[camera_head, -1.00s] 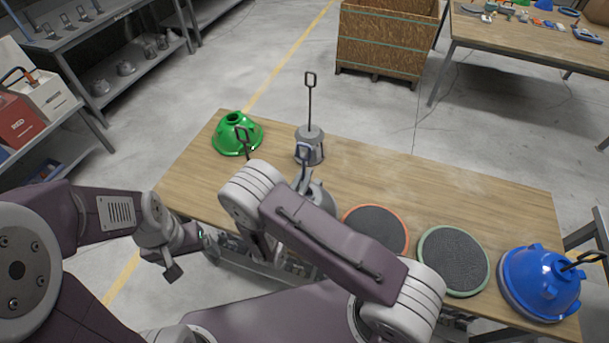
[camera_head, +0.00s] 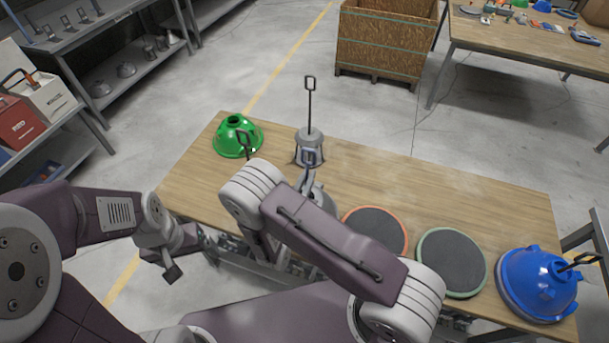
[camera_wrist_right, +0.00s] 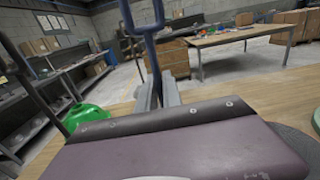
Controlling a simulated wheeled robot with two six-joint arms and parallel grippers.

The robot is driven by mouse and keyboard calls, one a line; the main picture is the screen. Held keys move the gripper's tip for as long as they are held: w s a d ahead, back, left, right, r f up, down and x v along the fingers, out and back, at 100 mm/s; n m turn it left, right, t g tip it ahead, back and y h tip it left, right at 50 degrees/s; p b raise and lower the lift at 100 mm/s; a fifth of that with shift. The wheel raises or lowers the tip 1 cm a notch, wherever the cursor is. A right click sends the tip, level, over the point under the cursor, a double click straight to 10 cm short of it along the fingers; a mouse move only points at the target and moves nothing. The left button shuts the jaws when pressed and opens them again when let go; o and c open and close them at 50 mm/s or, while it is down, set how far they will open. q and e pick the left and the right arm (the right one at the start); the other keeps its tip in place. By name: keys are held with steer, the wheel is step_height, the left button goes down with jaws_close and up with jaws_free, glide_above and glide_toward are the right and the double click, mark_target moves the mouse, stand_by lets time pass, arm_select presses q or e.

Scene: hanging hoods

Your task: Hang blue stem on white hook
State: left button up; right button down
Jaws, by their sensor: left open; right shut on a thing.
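A blue-grey stem with a loop at its top (camera_head: 309,158) stands up from my right gripper (camera_head: 306,186), in front of the grey hood on the table. In the right wrist view the stem (camera_wrist_right: 149,45) rises between the two fingers of my right gripper (camera_wrist_right: 157,92), which is shut on it. Its lower end is hidden by my wrist. My left gripper (camera_head: 172,272) is open, low at the left, off the table's near edge. I cannot make out a white hook in either view.
The table's back middle is clear.

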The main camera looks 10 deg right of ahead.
steer(key=shift+s+d+f, duration=0.1)
steer(key=shift+s+d, duration=0.35)
steer(key=shift+d, duration=0.2)
step_height(320, 180, up, 5)
steer(key=p, duration=0.4)
stand_by(0.4)
stand_by(0.6)
